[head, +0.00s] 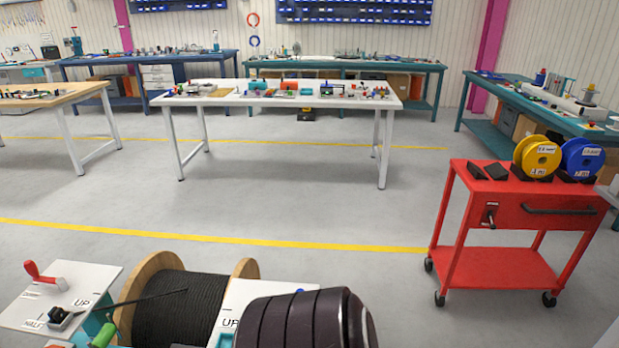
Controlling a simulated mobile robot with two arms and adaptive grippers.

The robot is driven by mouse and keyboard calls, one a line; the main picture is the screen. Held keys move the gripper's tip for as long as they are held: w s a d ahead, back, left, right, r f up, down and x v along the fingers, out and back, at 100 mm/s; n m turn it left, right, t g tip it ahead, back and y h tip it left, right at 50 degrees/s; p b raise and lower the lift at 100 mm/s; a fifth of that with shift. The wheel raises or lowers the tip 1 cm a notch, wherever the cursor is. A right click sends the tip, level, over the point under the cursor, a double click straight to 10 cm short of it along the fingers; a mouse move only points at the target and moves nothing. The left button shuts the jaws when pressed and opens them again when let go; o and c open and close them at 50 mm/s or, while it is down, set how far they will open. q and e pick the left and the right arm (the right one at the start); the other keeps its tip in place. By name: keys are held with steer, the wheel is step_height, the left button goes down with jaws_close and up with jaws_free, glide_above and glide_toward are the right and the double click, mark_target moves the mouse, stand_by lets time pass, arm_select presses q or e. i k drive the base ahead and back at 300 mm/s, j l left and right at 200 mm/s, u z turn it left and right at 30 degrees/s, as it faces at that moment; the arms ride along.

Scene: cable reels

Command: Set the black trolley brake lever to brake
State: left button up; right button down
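The red trolley (515,205) stands on the floor at the right. A small black lever (490,216), seemingly the brake lever, is on the left part of its front panel, by a pale plate. Its exact setting and any label are too small to read. A long black handle bar (560,211) runs along the panel to its right. Neither of my grippers shows; a dark rounded part at the bottom centre appears to be my own arm.
Yellow and blue reels (537,158) (581,158) stand on the trolley. A wooden reel of black cable (180,308) and a panel with a red lever (47,277) are close at bottom left. Grey floor (340,210) is clear between. A white table (275,98) stands behind.

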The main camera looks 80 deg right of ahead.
mark_target(493, 227)
steer(key=u, duration=0.4)
steer(key=k+l+u, duration=0.15)
steer(key=u, duration=0.3)
steer(key=k+u, duration=0.7)
steer(key=u, duration=0.2)
steer(key=k+j+u, duration=0.2)
steer(key=u, duration=0.25)
steer(key=k+l+u, duration=0.15)
steer(key=u, duration=0.25)
steer(key=k+u, duration=0.5)
steer(key=u, duration=0.3)
steer(key=k+u, duration=0.25)
steer(key=u, duration=0.15)
steer(key=k+j+u, duration=0.15)
steer(key=u, duration=0.3)
steer(key=k+u, duration=0.15)
steer(key=u, duration=4.45)
